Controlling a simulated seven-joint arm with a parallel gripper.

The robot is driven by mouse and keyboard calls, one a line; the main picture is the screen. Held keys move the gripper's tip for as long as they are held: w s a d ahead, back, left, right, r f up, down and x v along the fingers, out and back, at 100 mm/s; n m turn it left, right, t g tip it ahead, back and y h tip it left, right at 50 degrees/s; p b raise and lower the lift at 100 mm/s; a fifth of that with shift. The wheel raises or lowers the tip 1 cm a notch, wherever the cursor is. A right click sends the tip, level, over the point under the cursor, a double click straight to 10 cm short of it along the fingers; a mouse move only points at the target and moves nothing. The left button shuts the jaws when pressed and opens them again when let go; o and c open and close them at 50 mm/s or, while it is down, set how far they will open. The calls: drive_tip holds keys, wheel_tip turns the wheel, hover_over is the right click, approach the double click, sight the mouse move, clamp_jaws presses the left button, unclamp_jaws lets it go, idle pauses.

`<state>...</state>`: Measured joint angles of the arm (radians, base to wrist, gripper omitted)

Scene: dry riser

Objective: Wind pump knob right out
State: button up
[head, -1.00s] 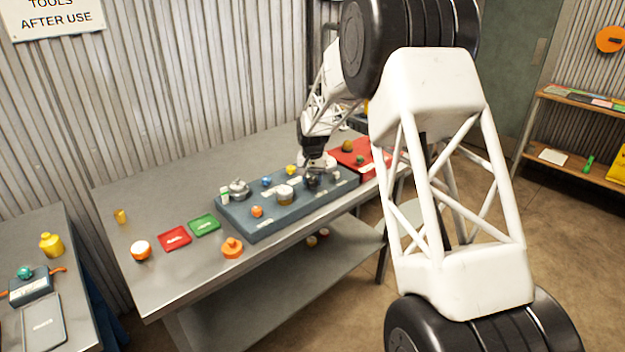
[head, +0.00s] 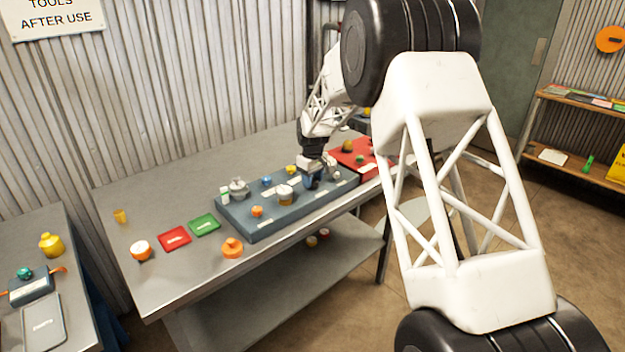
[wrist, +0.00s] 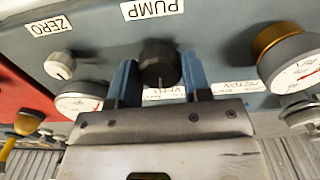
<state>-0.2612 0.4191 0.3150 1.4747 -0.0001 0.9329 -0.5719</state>
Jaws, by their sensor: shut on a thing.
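The pump knob (wrist: 158,62) is black and ribbed. It stands on the blue-grey panel (wrist: 215,28) just below the PUMP label (wrist: 153,8) in the wrist view. My gripper (wrist: 158,78) is shut on the knob, with one blue finger against each side. In the head view my gripper (head: 314,179) is down at the right part of the panel (head: 238,220), and its fingers hide the knob there.
A small white knob (wrist: 60,66) under the ZERO label and a gauge (wrist: 82,100) are to the left. A brass-rimmed gauge (wrist: 290,58) is to the right. Red (head: 174,238) and green (head: 204,225) trays lie left of the panel on the bench.

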drive_tip(key=shift+n, duration=0.6)
drive_tip(key=o, duration=0.9)
drive_tip(key=shift+o, duration=0.2)
drive_tip(key=shift+r, duration=0.1)
drive_tip(key=shift+r, duration=3.85)
